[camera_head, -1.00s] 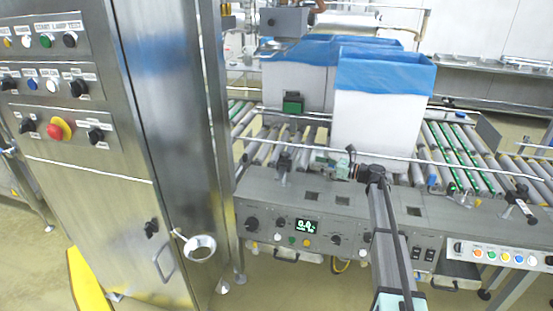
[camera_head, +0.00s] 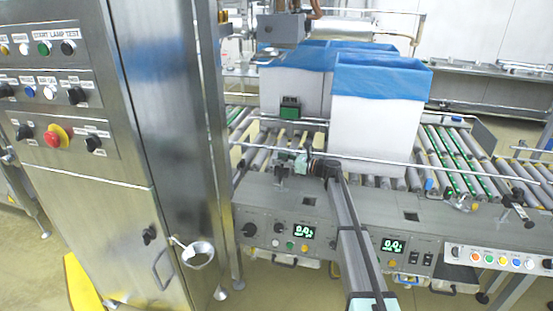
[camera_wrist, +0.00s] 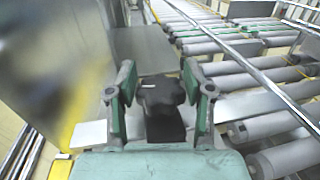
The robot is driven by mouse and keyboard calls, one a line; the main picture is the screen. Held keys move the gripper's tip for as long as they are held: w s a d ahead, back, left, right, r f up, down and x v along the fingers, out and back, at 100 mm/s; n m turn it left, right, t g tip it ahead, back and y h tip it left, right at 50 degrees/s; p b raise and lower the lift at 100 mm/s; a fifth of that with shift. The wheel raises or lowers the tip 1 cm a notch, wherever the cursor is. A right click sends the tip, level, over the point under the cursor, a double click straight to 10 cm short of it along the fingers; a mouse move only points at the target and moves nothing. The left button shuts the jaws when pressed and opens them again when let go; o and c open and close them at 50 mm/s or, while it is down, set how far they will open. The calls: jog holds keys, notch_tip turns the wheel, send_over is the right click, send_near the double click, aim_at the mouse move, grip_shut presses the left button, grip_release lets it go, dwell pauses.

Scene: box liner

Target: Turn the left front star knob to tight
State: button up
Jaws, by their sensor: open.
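A black star knob (camera_wrist: 162,92) shows in the middle of the wrist view, above a dark block-like stem. My gripper (camera_wrist: 160,78) is open, with one green finger to the left of the knob and one to the right. Small gaps seem to show between the pads and the knob, so I cannot tell of any contact. In the head view my gripper (camera_head: 289,160) is low over the front edge of the roller conveyor, left of the white box. The knob cannot be made out clearly there, and its mark for tight is not readable.
A white box with a blue liner (camera_head: 378,120) stands on the rollers just behind my arm. A thin guide rail (camera_head: 430,166) runs along the conveyor front. A steel cabinet (camera_head: 165,130) stands at the left. The control panel (camera_head: 275,240) lies below my gripper.

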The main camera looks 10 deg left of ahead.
jog(key=shift+x, duration=1)
jog(key=c, duration=0.9)
jog(key=shift+c, duration=0.2)
jog(key=shift+s+f, duration=0.1)
grip_shut()
